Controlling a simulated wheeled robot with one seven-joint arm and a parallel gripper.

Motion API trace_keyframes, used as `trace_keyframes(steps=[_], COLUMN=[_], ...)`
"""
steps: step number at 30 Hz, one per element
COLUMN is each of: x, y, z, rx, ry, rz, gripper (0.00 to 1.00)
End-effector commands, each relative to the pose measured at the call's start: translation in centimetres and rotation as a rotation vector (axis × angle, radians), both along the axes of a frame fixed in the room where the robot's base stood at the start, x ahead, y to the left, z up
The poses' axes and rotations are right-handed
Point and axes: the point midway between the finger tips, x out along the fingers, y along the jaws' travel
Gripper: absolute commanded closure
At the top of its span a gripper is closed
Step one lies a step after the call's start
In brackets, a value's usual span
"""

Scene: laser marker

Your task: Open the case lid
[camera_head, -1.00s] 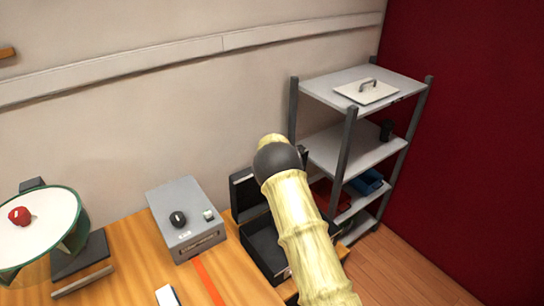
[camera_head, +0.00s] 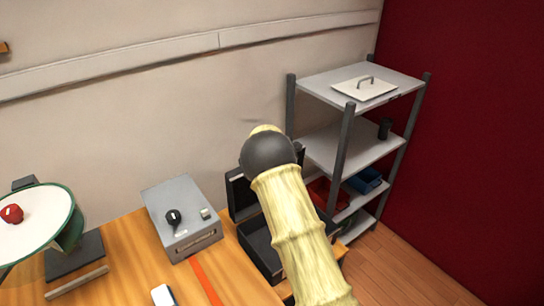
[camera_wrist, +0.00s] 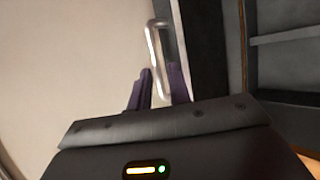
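The dark case (camera_head: 262,246) stands on the right end of the wooden table. Its lid (camera_head: 238,194) stands up, roughly upright, at the back of the case, partly hidden behind my arm. In the wrist view the lid's edge (camera_wrist: 178,22) runs up the picture beside a shiny metal handle (camera_wrist: 155,45). My gripper (camera_wrist: 160,82) has its two purple fingers apart, one on each side of the handle's lower end. A narrow gap shows by the left finger; contact at the right one is unclear. My arm hides the gripper in the head view.
A grey control box (camera_head: 183,215) with a black knob sits left of the case. A shelf unit (camera_head: 362,120) stands close on the right. The pale wall (camera_head: 130,130) is right behind the lid. A round-topped stand (camera_head: 35,225) is at far left.

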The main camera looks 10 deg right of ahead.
Motion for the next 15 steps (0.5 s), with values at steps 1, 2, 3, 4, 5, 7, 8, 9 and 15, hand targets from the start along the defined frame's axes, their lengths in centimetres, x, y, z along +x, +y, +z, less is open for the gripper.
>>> trace_keyframes(steps=[1,2,3,4,5,7,8,9,15], x=[-0.6,-1.0,-1.4,-1.8,-2.1,-2.9,-3.2,-3.7,-6.0], y=[0.0,0.0,0.1,0.1,0.1,0.2,0.3,0.3,0.4], z=[0.3,0.5,0.8,1.2,1.5,2.1,2.3,2.7,4.5], rx=[0.000,0.000,0.000,0.001,0.001,0.001,0.001,0.002,0.002], ry=[-0.001,-0.001,-0.001,-0.001,-0.002,-0.002,-0.002,-0.001,-0.002], rz=[0.000,0.000,0.000,0.000,0.000,0.000,0.001,0.002,0.002], gripper=[0.81,0.81,0.81,0.81,0.81,0.81,0.81,0.81,0.81])
